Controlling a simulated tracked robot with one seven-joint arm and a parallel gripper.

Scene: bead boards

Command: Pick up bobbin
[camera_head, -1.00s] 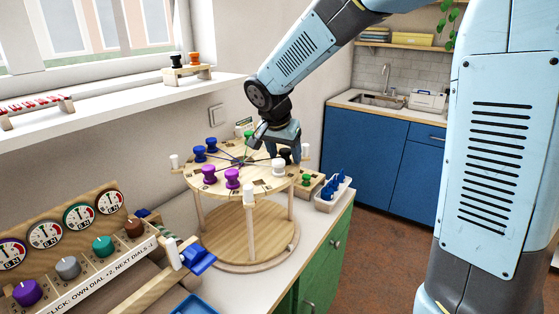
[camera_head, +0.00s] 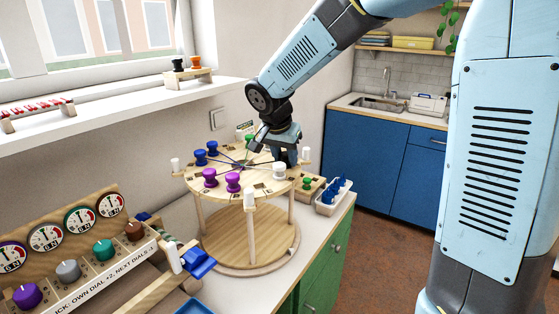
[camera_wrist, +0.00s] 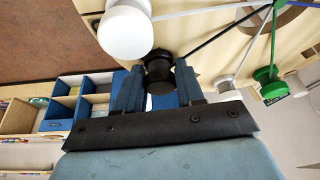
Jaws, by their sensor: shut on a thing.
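A round wooden bobbin board (camera_head: 222,238) stands on the counter, its top disc ringed with coloured bobbins. Threads run from its centre toward the bobbins. The black bobbin (camera_wrist: 158,66) sits between my gripper's blue fingers in the wrist view, with a black thread leading from it. My gripper (camera_head: 286,156) is shut on it at the board's right back edge and hides it in the head view. Whether the black bobbin is clear of the board cannot be told.
Two purple bobbins (camera_head: 233,182) and two blue bobbins (camera_head: 200,158) stand on the board's front and left. White posts (camera_head: 249,196) rise around the rim. A green bobbin (camera_head: 307,183) and a white tray with blue items (camera_head: 328,204) lie to the right. A dial panel (camera_head: 88,266) is at left front.

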